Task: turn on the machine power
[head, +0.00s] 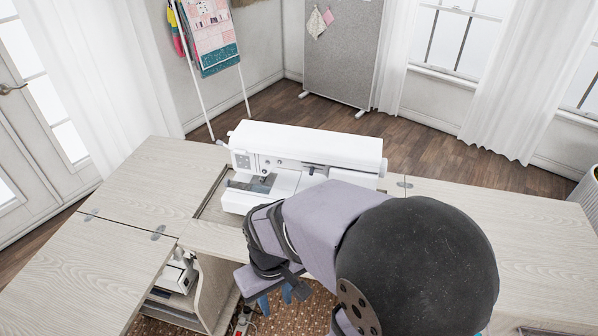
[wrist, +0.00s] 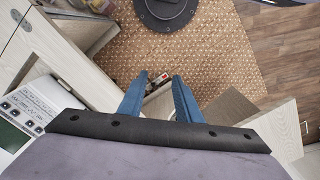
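The white sewing machine (head: 325,143) stands upright in the cabinet opening in the head view, behind my arm. Its left end carries a small panel with buttons. My gripper (head: 275,298) is in front of the cabinet and below its top, fingers pointing down, partly hidden by my arm. In the wrist view its two blue fingers (wrist: 160,77) are apart, with nothing held between them. A small red and white item, seemingly a power strip (wrist: 158,84), shows beyond the gap between the fingertips, apart from them. It also shows at the bottom of the head view (head: 243,322).
The pale wood cabinet top (head: 150,180) extends left and right of the machine. A second white machine (head: 178,275) sits on a shelf at lower left. A patterned brown rug (wrist: 205,50) covers the floor below; a dark round base (wrist: 165,12) stands on it.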

